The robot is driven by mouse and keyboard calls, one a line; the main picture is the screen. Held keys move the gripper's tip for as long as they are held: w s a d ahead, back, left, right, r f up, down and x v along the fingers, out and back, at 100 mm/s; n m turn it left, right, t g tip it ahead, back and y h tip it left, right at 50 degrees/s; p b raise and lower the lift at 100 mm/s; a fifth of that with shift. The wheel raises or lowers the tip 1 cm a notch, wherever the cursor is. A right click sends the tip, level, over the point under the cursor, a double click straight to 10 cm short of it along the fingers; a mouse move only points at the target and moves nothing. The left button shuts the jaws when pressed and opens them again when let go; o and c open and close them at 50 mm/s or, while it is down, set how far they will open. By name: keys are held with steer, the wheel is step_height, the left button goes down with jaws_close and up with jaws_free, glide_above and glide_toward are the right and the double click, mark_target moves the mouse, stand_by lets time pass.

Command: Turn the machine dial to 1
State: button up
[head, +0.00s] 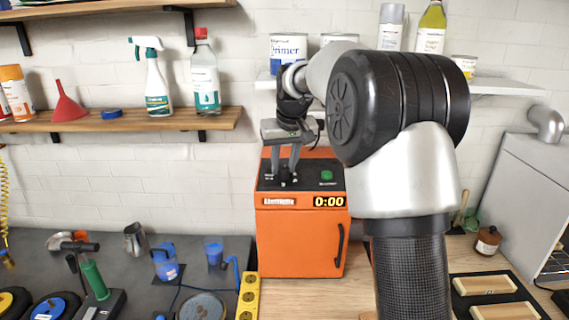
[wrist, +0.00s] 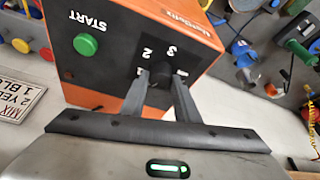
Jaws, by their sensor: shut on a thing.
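The machine is an orange box (head: 290,243) with a black sloped top panel, a 0:00 display and a front handle. In the wrist view its orange side (wrist: 190,22) and black panel show upside down. The dark machine dial (wrist: 157,97) sits on the panel, with white numbers around it, including a 3; which number it points to I cannot tell. My gripper (head: 284,178) reaches down onto the panel's left part. In the wrist view its two fingers (wrist: 160,82) are shut on the dial, one on each side. In the head view the fingers mostly hide the dial.
A green START button (head: 327,175) is on the panel right of the dial and also shows in the wrist view (wrist: 85,44). A yellow power strip (head: 248,295) lies left of the machine. Shelves with bottles and cans (head: 288,52) are above. Wooden bench is clear in front.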

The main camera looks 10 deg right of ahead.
steer(key=m, duration=0.2)
steer(key=m+h+p, duration=0.1)
steer(key=m+h, duration=0.1)
steer(key=m, duration=0.1)
steer(key=shift+a+m, duration=0.25)
steer(key=shift+m, duration=0.05)
stand_by(0.5)
steer(key=o, duration=1)
steer(key=v, duration=1.1)
steer(key=w+v, duration=0.1)
steer(key=v, duration=0.5)
steer(key=shift+s+a+r, duration=0.15)
steer(key=shift+a+r, duration=0.15)
